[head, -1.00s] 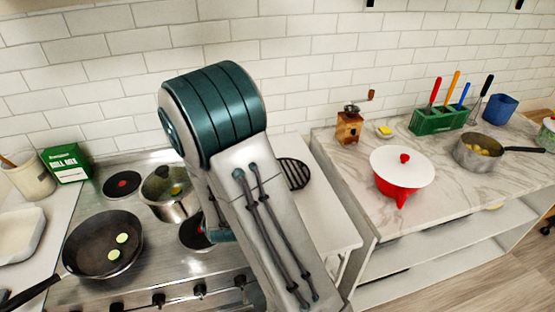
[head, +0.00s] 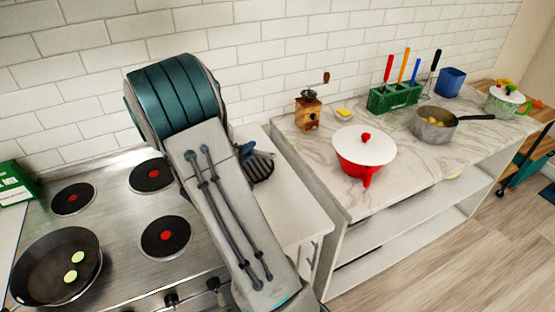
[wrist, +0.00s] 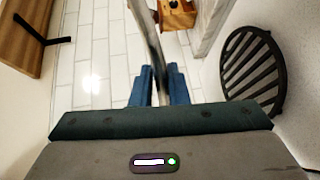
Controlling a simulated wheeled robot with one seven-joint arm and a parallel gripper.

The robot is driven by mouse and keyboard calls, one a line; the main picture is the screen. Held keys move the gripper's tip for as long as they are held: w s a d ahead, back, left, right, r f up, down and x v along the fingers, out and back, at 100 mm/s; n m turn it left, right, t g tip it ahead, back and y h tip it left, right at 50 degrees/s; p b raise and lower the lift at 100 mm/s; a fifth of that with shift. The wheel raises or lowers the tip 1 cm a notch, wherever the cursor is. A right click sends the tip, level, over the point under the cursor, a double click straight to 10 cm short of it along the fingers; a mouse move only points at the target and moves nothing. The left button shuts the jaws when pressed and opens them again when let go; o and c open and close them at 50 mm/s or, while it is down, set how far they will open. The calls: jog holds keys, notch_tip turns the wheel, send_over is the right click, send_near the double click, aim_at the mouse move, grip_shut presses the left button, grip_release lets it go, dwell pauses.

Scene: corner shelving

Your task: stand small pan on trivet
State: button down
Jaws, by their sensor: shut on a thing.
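In the wrist view my gripper (wrist: 159,78) has its blue fingers closed around a grey metal handle, which I take to be the small pan's handle (wrist: 148,38). The handle runs away from the fingers to the top edge; the pan's bowl is out of that view. In the head view my arm hides the pan, and only a bit of the blue gripper (head: 246,152) shows beside the arm. The trivet (head: 262,170), black, round and slatted, lies on the white counter right of the stove. In the wrist view the trivet (wrist: 253,72) is right of the fingers.
A frying pan (head: 40,280) with green slices is on the stove's front left; the other visible burners are bare. A wooden grinder (head: 307,113), a red pot with white lid (head: 362,165), a green utensil holder (head: 393,98) and a saucepan (head: 434,132) stand on the marble counter.

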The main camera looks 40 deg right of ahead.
jog(key=s+d+f+m+g+h, duration=0.1)
jog(key=s+d+f+m+g, duration=0.1)
jog(key=s+d+m+g, duration=0.35)
jog(key=shift+n, duration=0.45)
jog(key=f+b, duration=0.1)
jog(key=f, duration=0.1)
jog(key=f+b, duration=0.3)
jog(key=f, duration=0.1)
jog(key=shift+d+b, duration=0.3)
jog(key=shift+f+b, duration=0.1)
jog(key=shift+b, duration=0.55)
dwell(0.5)
jog(key=c, duration=1.3)
grip_release()
jog(key=shift+s, duration=0.1)
jog(key=shift+a, duration=0.1)
jog(key=shift+f, duration=0.1)
